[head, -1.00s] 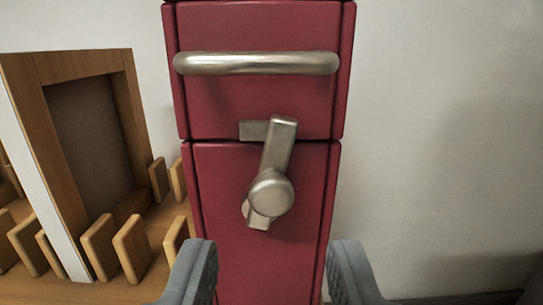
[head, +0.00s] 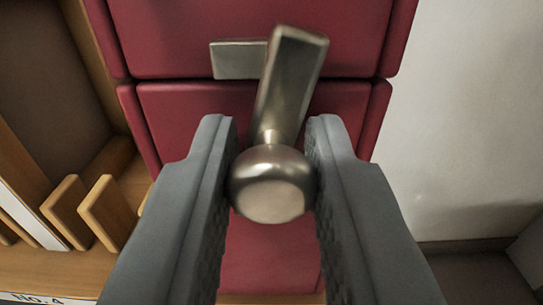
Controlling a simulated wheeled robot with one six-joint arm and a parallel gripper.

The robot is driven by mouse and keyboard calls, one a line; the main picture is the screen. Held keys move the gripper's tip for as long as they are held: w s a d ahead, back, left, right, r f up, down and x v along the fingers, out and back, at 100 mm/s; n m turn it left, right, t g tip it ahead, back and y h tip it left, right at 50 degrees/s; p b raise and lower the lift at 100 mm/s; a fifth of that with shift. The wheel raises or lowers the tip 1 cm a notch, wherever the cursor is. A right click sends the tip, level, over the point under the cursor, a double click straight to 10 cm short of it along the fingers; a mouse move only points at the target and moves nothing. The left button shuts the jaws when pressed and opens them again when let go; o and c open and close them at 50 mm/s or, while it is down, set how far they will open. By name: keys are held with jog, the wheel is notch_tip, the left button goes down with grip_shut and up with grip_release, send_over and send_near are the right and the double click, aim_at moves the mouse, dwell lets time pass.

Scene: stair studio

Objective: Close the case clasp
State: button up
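The red case (head: 350,38) stands upright with a seam between its upper part and its lower part. A metal clasp lever (head: 284,85) is mounted on its front, tilted with its top leaning right, and crosses the seam. A flat metal catch plate (head: 238,60) sits on the upper part, left of the lever's top end. A round metal knob (head: 271,185) is at the lever's lower end. My gripper (head: 270,150) is open, with one finger on each side of the knob. The knob lies very close to both fingers; contact is not clear. The lever's lower tip is hidden.
A wooden rack (head: 85,210) with upright slats stands at the left, with a label (head: 40,298) reading No.4 on its front edge. A plain pale wall (head: 470,110) is at the right, with clear room before it.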

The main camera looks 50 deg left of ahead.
grip_shut()
jog(key=shift+s+a+n, duration=0.1)
jog(key=shift+s+n, duration=0.05)
jog(key=shift+n, duration=0.55)
jog(key=shift+s+a+n, duration=0.1)
jog(key=shift+n, duration=0.6)
jog(key=o, duration=0.6)
grip_release()
jog(key=v, duration=1.7)
jog(key=shift+s+d+r, duration=0.1)
jog(key=shift+d, duration=0.1)
